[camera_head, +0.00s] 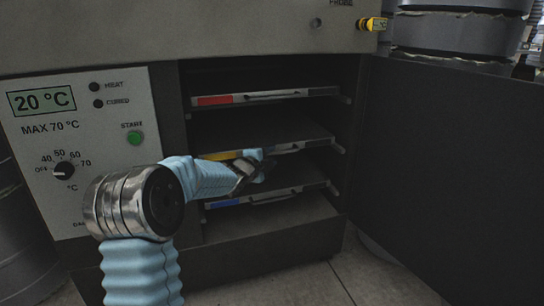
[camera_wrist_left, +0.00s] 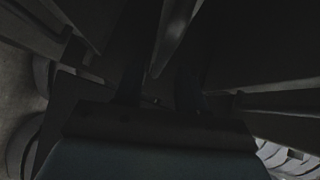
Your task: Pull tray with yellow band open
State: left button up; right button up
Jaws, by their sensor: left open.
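The tray with the yellow band (camera_head: 310,144) is the middle of three trays inside the open oven cabinet. Its yellow band (camera_head: 217,156) shows at the left of its front edge, partly covered by my left arm. My left gripper (camera_head: 262,172) is open at the front of this tray, close to its handle. I cannot tell whether the fingers are around the handle or touching it. The left wrist view is very dark; the fingers (camera_wrist_left: 160,90) show there only dimly, with a tray edge between or beyond them. My right gripper is not in view.
A tray with a red band (camera_head: 265,97) sits above and one with a blue band (camera_head: 270,196) below. The oven door (camera_head: 450,175) stands open at the right. The control panel (camera_head: 85,150) is at the left. Tiled floor (camera_head: 310,285) lies in front.

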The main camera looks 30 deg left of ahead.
pick_arm(q)
jog(key=shift+w+a+f, duration=0.1)
jog(key=shift+w+f, duration=0.05)
jog(key=shift+w, duration=0.7)
grip_shut()
